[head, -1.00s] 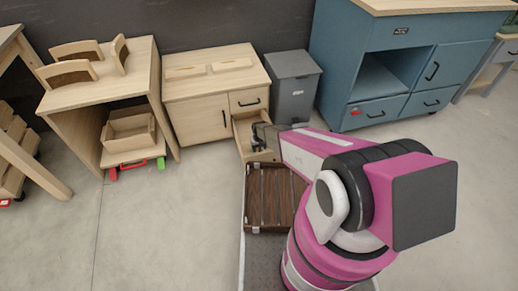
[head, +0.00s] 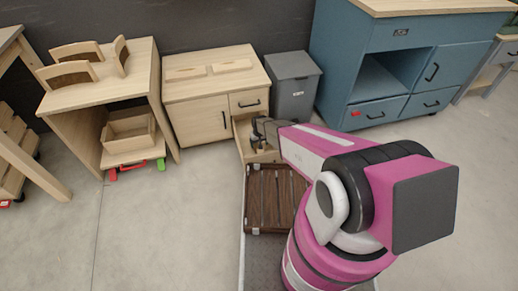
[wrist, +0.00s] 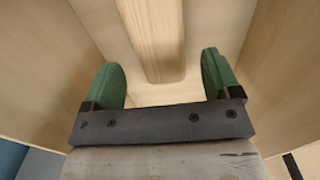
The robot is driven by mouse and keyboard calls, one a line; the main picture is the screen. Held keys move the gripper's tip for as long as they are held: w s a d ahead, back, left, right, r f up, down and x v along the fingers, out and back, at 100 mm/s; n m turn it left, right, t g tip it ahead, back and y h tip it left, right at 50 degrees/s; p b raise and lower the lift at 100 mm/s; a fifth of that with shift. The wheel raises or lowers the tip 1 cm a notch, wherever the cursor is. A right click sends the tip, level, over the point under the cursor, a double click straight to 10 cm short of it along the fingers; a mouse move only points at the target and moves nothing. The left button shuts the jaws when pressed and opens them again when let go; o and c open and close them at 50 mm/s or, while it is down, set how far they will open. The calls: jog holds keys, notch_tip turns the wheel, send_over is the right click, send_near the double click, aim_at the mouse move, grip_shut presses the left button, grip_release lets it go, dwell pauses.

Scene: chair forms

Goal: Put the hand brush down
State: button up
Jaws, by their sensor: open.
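A pale wooden bar with a rounded end, which looks like the handle of the hand brush (wrist: 152,40), lies in the wrist view between my two green fingers. My gripper (wrist: 163,72) is open, with a gap on each side of the bar. Pale wooden walls surround it, those of the open drawer (head: 240,143) of the low wooden cabinet (head: 197,115). In the head view my gripper (head: 257,133) is over this drawer. The brush cannot be made out clearly there, and its bristles are not visible.
A grey bin (head: 293,92) stands right of the cabinet, with a blue workbench (head: 345,65) beyond. A dark slatted wooden box (head: 270,200) sits in front of the drawer, near my arm. A wooden table (head: 95,95) stands left. The floor (head: 150,230) at front left is clear.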

notch_tip(320, 180, up, 6)
jog(key=shift+r, duration=0.2)
jog(key=s+d+r+m, duration=0.1)
jog(key=s+d+r, duration=0.5)
jog(key=r, duration=0.5)
jog(key=s+d+r+m, duration=0.1)
jog(key=s+d+r, duration=0.6)
jog(key=r, duration=0.4)
jog(key=s+d+r+m, duration=0.1)
jog(key=s+d+r, duration=0.5)
jog(key=r, duration=0.5)
jog(key=shift+s+d+r, duration=0.15)
jog(key=shift+d+r, duration=0.1)
jog(key=shift+r, duration=0.15)
